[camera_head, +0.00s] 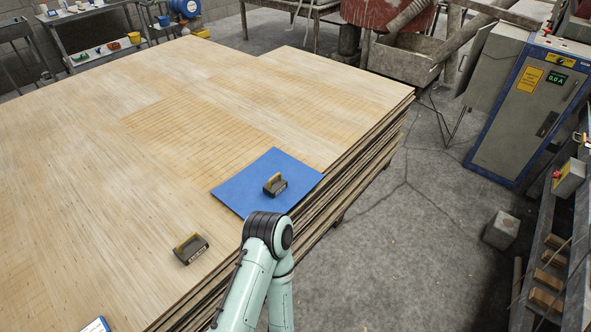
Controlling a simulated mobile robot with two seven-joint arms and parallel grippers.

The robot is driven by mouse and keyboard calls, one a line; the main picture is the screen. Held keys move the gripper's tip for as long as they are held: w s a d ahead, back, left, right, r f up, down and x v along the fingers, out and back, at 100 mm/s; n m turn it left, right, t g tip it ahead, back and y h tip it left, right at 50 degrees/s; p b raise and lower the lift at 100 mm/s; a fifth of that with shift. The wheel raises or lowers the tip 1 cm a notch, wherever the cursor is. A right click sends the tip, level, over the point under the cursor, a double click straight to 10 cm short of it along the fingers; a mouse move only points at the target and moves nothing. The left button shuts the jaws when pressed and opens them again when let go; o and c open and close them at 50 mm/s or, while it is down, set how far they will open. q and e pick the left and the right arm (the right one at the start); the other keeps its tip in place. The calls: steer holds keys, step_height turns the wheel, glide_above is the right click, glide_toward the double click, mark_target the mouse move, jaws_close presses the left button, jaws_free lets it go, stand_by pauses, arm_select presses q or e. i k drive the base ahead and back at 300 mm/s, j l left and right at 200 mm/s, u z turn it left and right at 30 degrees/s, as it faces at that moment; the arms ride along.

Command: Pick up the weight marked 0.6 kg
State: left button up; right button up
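Two small dark weights with yellowish handles show in the head view. One weight (277,187) sits on a blue mat (235,195) near the stack's right edge. The other weight (192,250) sits on the bare veneer to the lower left of the mat. Each has a pale marking on its front, too small to read, so I cannot tell which is 0.6 kg. One of my arms rises from the bottom edge, just below the mat. Neither gripper shows.
The large veneer stack (75,180) has wide clear room on top. A blue-and-white flat item (97,325) lies at the lower left. A grey cabinet (525,110) and a block (501,230) stand to the right, across open concrete floor (410,240).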

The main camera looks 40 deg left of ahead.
mark_target(275, 185)
steer(key=i+u, duration=0.2)
steer(key=i, duration=0.6)
steer(key=i+l+u, duration=0.2)
steer(key=i, duration=0.55)
steer(key=i+u, duration=0.2)
steer(key=u, duration=0.25)
steer(key=i+u, duration=0.25)
steer(key=u, duration=0.2)
steer(key=i+l+u, duration=0.2)
steer(key=u, duration=0.25)
